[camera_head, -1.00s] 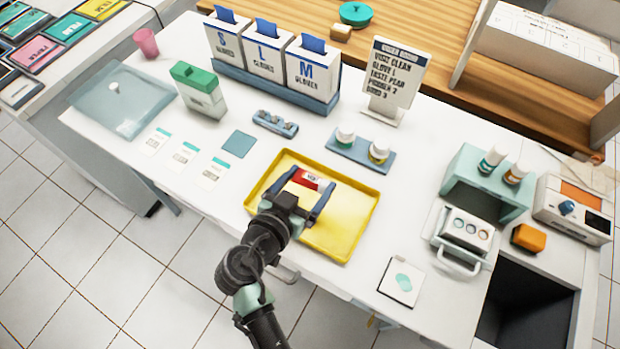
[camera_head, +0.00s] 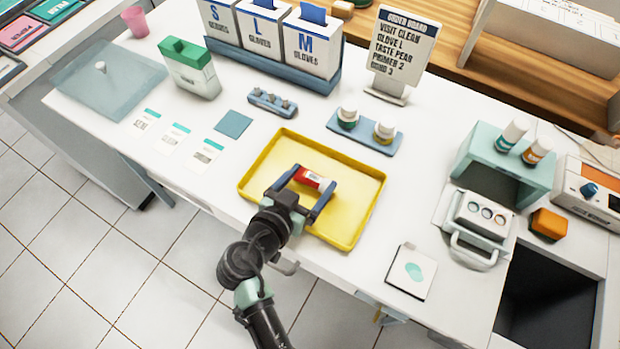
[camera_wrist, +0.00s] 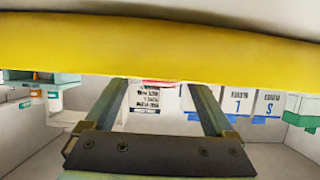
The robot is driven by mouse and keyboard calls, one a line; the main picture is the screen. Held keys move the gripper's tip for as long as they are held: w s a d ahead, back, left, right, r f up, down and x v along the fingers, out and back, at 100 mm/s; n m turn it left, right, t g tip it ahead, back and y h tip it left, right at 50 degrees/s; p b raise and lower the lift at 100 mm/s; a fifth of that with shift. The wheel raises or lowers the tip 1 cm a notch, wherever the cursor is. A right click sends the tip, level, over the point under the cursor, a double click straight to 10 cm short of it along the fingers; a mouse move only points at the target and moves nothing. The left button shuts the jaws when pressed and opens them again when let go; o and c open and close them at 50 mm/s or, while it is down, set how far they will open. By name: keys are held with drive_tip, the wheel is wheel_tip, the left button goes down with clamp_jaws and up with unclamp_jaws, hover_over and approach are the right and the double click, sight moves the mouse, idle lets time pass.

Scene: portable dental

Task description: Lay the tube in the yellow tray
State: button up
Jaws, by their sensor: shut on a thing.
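The yellow tray (camera_head: 352,229) lies on the white counter near its front edge. Its yellow side also fills a band across the wrist view (camera_wrist: 160,48). My gripper (camera_head: 312,181) reaches over the tray from the front edge. Its two dark fingers are shut on the tube (camera_head: 313,178), which is red with a white part and lies crosswise between the fingertips. In the wrist view, only a thin red strip of the tube (camera_wrist: 158,83) shows between the fingers. I cannot tell whether the tube touches the tray floor.
Behind the tray stand a blue holder with two small jars (camera_head: 365,133) and a small blue rack (camera_head: 272,103). Glove boxes (camera_head: 312,45) and an order board (camera_head: 403,45) stand farther back. A white pad (camera_head: 410,271) lies to the right. Bare counter surrounds the tray.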

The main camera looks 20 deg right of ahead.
drive_tip(key=shift+f, duration=0.5)
drive_tip(key=shift+r, duration=0.1)
drive_tip(key=o, duration=1.2)
drive_tip(key=b+v, duration=0.1)
drive_tip(key=v, duration=1.2)
drive_tip(key=shift+w+r, duration=0.1)
drive_tip(key=shift+r, duration=0.05)
